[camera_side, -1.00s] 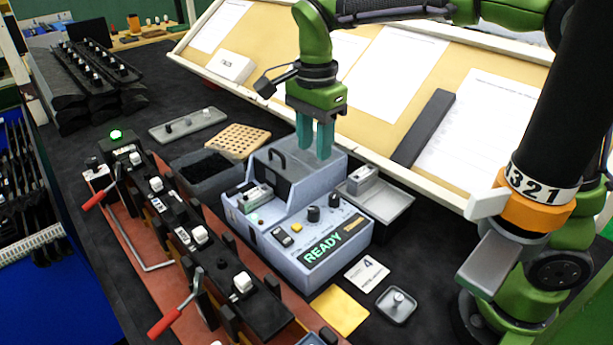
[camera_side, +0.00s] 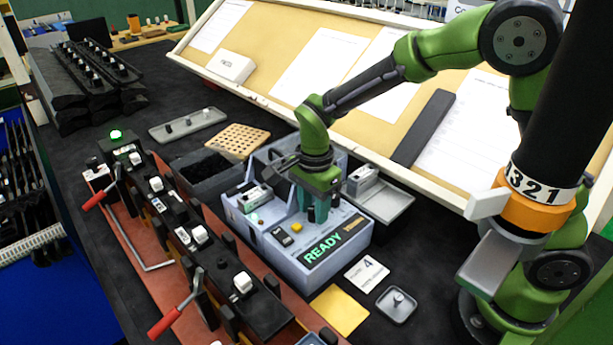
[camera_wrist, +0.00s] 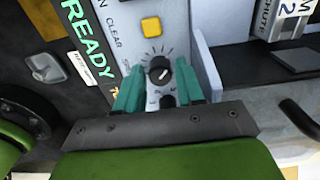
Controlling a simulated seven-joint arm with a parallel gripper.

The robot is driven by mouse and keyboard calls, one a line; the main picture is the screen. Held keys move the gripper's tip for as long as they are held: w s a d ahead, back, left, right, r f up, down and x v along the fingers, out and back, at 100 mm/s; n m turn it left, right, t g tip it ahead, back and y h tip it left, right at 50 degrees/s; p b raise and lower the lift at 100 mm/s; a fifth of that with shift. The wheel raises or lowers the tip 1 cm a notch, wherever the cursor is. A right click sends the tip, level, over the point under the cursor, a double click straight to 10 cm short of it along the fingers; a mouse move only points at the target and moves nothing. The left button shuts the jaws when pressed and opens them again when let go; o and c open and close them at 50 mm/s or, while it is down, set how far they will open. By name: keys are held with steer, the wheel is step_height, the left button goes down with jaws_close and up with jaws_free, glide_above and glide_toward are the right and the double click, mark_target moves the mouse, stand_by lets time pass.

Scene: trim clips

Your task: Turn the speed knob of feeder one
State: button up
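The feeder is a pale blue-grey box (camera_side: 286,262) with a lit green READY display (camera_side: 322,249). A round dark knob (camera_wrist: 159,71) with a pale pointer line and a ring of scale marks sits on its panel in the wrist view. Lettering beside it is partly hidden. My gripper (camera_wrist: 159,72) points down at the panel, its two teal fingers on either side of this knob, with a narrow gap showing. The knob also shows between the fingers in the side view (camera_side: 311,214). A second small black knob (camera_side: 335,200) stands just beside the fingers.
A yellow button (camera_wrist: 151,27) is close to the knob. A grey tray (camera_side: 385,212) adjoins the box on the right. A card marked 4 (camera_side: 367,274), a yellow sheet (camera_side: 340,310) and a small dish (camera_side: 397,305) lie in front. A clip rail with red-handled levers (camera_side: 165,322) runs left.

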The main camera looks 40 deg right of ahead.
jaws_close()
